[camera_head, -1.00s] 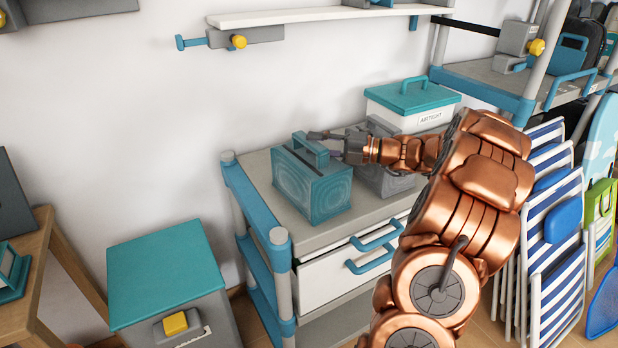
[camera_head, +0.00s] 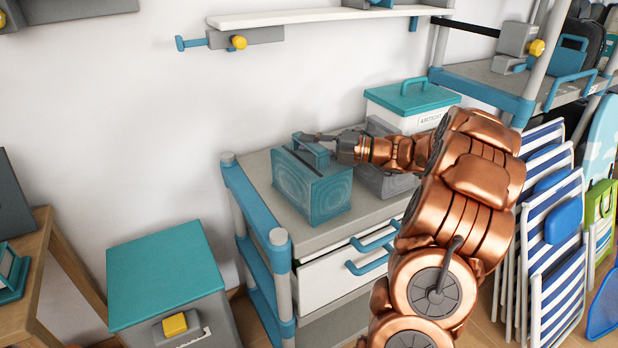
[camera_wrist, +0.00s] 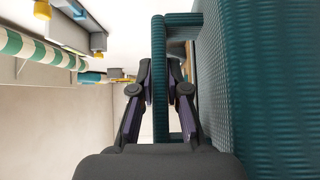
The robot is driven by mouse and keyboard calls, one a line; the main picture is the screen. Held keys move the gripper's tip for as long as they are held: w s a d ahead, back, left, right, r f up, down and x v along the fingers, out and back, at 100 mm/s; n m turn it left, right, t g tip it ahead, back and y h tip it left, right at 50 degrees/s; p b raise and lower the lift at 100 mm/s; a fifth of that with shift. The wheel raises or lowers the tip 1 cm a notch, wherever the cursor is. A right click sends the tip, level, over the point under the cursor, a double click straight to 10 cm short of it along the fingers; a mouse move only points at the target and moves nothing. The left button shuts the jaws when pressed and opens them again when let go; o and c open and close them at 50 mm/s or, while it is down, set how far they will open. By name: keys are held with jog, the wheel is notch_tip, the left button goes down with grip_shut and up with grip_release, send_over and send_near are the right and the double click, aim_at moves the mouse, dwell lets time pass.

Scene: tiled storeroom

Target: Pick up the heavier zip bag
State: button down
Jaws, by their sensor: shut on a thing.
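A teal zip bag (camera_head: 315,192) with patterned sides and a top handle stands upright on the grey top of the drawer unit. A grey bag (camera_head: 385,182) stands just behind it to the right, partly hidden by my arm. My gripper (camera_head: 318,138) is at the teal bag's handle. In the wrist view, my gripper (camera_wrist: 162,80) has one finger on each side of the teal handle (camera_wrist: 160,110) and is shut on it. The teal bag's side (camera_wrist: 270,90) fills the right of that view. Which bag is heavier cannot be told by sight.
A white box with a teal lid (camera_head: 412,98) stands behind the bags. A wall shelf (camera_head: 320,14) is above. The drawer unit's blue-grey post (camera_head: 278,265) is in front. Striped folding chairs (camera_head: 550,235) lean at the right. A teal-lidded bin (camera_head: 165,270) stands at the lower left.

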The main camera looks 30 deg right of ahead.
jog(key=shift+r, duration=0.15)
dwell(0.3)
notch_tip(320, 180, up, 10)
jog(key=shift+p, duration=0.9)
